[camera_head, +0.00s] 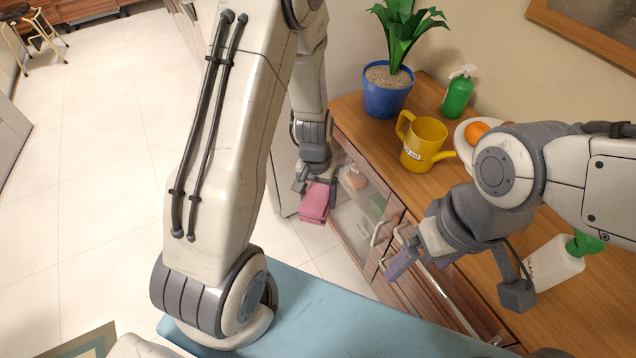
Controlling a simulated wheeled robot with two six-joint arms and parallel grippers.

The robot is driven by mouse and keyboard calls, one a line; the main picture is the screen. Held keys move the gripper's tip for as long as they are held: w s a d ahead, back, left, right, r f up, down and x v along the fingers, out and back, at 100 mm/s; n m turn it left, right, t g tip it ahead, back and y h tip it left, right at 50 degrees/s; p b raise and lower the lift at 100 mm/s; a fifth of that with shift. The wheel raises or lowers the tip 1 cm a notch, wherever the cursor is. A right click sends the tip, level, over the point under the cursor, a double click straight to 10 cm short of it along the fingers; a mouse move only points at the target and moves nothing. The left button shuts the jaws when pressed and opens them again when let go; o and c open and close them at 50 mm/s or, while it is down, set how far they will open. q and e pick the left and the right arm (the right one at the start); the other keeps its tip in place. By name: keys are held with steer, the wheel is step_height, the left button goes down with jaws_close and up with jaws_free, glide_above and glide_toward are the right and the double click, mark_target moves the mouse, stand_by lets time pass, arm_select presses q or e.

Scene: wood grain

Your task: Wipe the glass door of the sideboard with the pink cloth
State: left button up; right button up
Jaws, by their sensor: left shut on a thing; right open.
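The pink cloth (315,203) is folded and hangs in my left gripper (317,186), which is shut on it. The cloth is in front of the left part of the sideboard (345,110), close to its glass door (352,205). I cannot tell whether the cloth touches the glass. Through the glass, items show inside the sideboard, and the door has a light handle. My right gripper (458,283) is open and empty, over the sideboard's front edge near the drawers. My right arm hides part of the top.
Tiled floor (110,150) is clear to the left.

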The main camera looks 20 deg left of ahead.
arm_select(q)
step_height(320, 180, down, 6)
steer(key=s+f+n+h+b, duration=0.1)
steer(key=s+n+h+b, duration=0.15)
steer(key=b, duration=0.25)
steer(key=n+t+h+b, duration=0.8)
steer(key=n+t+b, duration=0.7)
steer(key=b, duration=1.6)
glide_toward(342, 176)
steer(key=shift+p+x, duration=0.35)
steer(key=shift+x, duration=1.95)
steer(key=shift+d+r, duration=0.1)
steer(key=shift+r, duration=0.05)
steer(key=shift+x, duration=0.85)
